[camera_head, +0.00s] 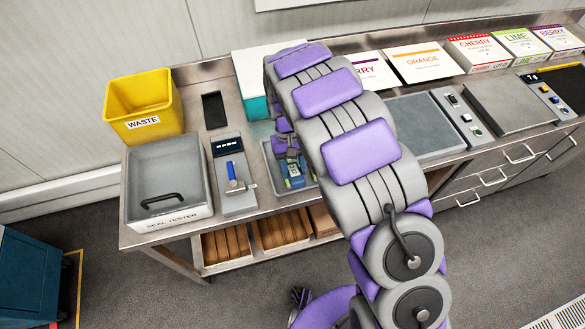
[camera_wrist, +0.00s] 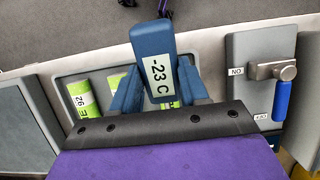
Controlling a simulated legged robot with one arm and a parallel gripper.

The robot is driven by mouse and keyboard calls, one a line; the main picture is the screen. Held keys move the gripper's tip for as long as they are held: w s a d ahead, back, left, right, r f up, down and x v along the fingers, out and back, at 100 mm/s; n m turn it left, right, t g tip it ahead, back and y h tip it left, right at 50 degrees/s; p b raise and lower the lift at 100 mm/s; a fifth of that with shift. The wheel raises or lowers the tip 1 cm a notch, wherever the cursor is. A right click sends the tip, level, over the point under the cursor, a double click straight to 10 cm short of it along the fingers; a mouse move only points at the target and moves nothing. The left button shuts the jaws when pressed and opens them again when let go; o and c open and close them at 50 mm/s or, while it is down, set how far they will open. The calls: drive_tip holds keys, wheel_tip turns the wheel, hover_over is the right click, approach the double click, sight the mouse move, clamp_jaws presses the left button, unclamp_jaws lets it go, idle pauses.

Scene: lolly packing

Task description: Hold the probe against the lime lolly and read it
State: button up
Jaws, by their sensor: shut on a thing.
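My gripper (camera_wrist: 158,88) is shut on a blue probe (camera_wrist: 153,42), one finger on each side of it. The probe's pale display (camera_wrist: 159,82) reads -23 C in the wrist view. Green-wrapped lollies (camera_wrist: 82,98) with white labels lie in a grey tray (camera_wrist: 68,85) beneath and beside the probe. The probe's lower end is hidden behind my wrist, so I cannot tell which lolly it touches, if any. In the head view the probe (camera_head: 294,173) is over the tray, below my arm.
Left of the tray stands a grey unit (camera_head: 236,199) with a blue-handled lever (camera_head: 232,171). Further left are the seal tester (camera_head: 168,180) and the yellow waste bin (camera_head: 144,105). Cherry, lime and berry boxes (camera_head: 520,44) stand at the back right.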

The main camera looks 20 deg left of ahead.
drive_tip(key=shift+r+p, duration=0.55)
drive_tip(key=shift+r, duration=1.35)
drive_tip(key=shift+d, duration=0.1)
